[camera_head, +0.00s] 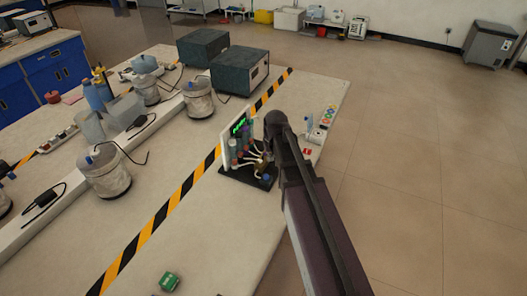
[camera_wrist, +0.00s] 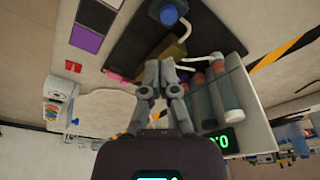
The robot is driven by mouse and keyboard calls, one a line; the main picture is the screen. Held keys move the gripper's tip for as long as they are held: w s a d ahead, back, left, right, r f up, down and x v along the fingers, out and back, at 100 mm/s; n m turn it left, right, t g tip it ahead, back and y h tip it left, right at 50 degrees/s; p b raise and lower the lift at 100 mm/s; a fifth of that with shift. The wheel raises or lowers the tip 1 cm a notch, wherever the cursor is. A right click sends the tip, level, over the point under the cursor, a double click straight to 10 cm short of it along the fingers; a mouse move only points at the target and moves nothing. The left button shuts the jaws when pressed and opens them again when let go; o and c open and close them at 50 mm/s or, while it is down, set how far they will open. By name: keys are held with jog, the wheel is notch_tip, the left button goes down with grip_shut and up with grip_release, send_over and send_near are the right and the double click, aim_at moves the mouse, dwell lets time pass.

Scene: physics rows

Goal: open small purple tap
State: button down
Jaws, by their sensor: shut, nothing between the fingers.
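A small apparatus on a dark base (camera_head: 250,174) stands near the table's right edge, with upright tubes, white hoses and a green-lit display (camera_head: 239,124). In the wrist view, a small pink-purple piece (camera_wrist: 116,76), perhaps the purple tap, shows just left of my gripper's fingers, partly hidden. My gripper (camera_wrist: 160,67) is shut and empty, over the apparatus beside a brass-coloured block (camera_wrist: 168,50) and the tubes (camera_wrist: 222,90). I cannot tell whether it touches anything. In the head view my arm covers part of the apparatus.
A blue knob (camera_wrist: 168,15) sits on the dark base. A black and yellow stripe (camera_head: 172,208) runs along the table behind the apparatus. Grey boxes (camera_head: 240,70) and metal vessels (camera_head: 104,172) stand farther left. The table's front middle is clear.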

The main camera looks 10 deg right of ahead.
jog(key=t, duration=0.2)
send_over(262, 154)
jog(key=shift+w+d+r+n, duration=0.2)
jog(key=shift+w+r+n, duration=0.05)
jog(key=shift+w+n, duration=0.15)
jog(key=shift+f, duration=0.15)
jog(key=b+x, duration=0.9)
jog(key=shift+a+f+b, duration=0.15)
jog(key=shift+f+b, duration=0.25)
jog(key=shift+s+d+r, duration=0.1)
jog(key=shift+s+d, duration=0.1)
jog(key=shift+s, duration=0.75)
jog(key=shift+s+d, duration=0.15)
jog(key=shift+s, duration=0.85)
jog(key=shift+a, duration=0.25)
